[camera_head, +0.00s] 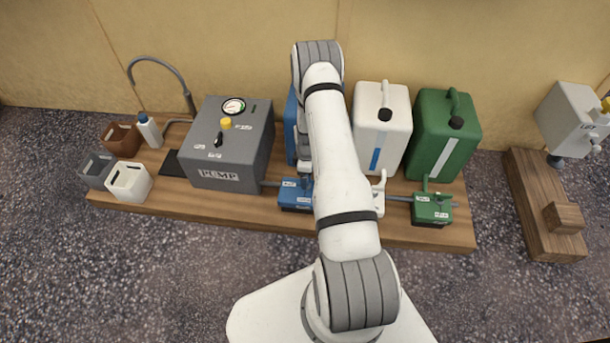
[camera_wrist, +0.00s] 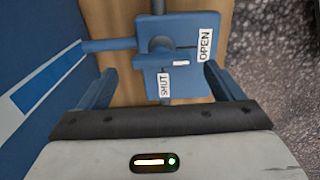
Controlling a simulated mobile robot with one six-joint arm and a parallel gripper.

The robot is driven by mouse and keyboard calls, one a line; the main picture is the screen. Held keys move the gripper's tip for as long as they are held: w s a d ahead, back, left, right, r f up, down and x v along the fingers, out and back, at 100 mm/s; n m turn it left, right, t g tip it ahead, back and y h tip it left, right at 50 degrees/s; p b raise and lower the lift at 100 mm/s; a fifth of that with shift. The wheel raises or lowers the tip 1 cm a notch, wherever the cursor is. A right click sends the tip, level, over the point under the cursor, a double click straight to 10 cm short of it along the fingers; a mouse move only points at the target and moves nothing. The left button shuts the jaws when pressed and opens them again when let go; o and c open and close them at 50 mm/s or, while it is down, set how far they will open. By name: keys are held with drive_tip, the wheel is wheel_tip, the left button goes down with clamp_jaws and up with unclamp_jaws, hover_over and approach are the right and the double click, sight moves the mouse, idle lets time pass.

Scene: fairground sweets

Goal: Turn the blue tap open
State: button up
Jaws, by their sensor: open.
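The blue tap (camera_head: 294,194) sits on the grey pipe in front of the blue canister (camera_head: 291,120); my arm hides part of both. In the wrist view the tap (camera_wrist: 148,68) is a blue block with a round pivot and a blue bar (camera_wrist: 108,45) running left towards the canister. An OPEN label (camera_wrist: 205,43) and a SHUT label (camera_wrist: 166,84) are on the block. A small white mark lies between them; I cannot tell the lever's exact setting. My gripper (camera_wrist: 159,70) is open and empty, its fingers either side of the tap's lower part in that view. Contact is unclear.
A grey pump box (camera_head: 225,150) stands left of the tap. The white canister (camera_head: 381,125) and green canister (camera_head: 445,135) stand to the right, with a white tap (camera_head: 379,190) and green tap (camera_head: 432,208) in front. All share a wooden board (camera_head: 225,218).

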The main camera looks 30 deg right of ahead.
drive_tip(key=shift+r+p, duration=0.5)
drive_tip(key=shift+r, duration=1.9)
drive_tip(key=shift+r, duration=0.1)
drive_tip(key=s+a+r+m+t+p, duration=0.15)
drive_tip(key=a+r+p, duration=0.35)
drive_tip(key=r, duration=1.4)
drive_tip(key=a+r+m+g+p, duration=0.1)
drive_tip(key=a+r+m+p, duration=0.35)
drive_tip(key=r, duration=1.45)
drive_tip(key=s+a+r+m+p, duration=0.1)
drive_tip(key=s+r+p, duration=0.25)
drive_tip(key=r, duration=0.35)
drive_tip(key=s+a+r+t+p, duration=0.1)
drive_tip(key=s+a+r+p, duration=0.2)
drive_tip(key=r, duration=0.4)
drive_tip(key=s+r+m+p, duration=0.1)
drive_tip(key=s+r+p, duration=0.25)
drive_tip(key=r, duration=0.35)
drive_tip(key=s+a+r+m+t+p, duration=0.1)
drive_tip(key=s+a+r+m+p, duration=0.2)
drive_tip(key=s+r, duration=0.9)
drive_tip(key=s+p, duration=0.2)
drive_tip(key=p, duration=0.1)
drive_tip(key=shift+s+a+r+p, duration=0.2)
drive_tip(key=shift+s+a+p, duration=0.1)
drive_tip(key=shift+s, duration=0.05)
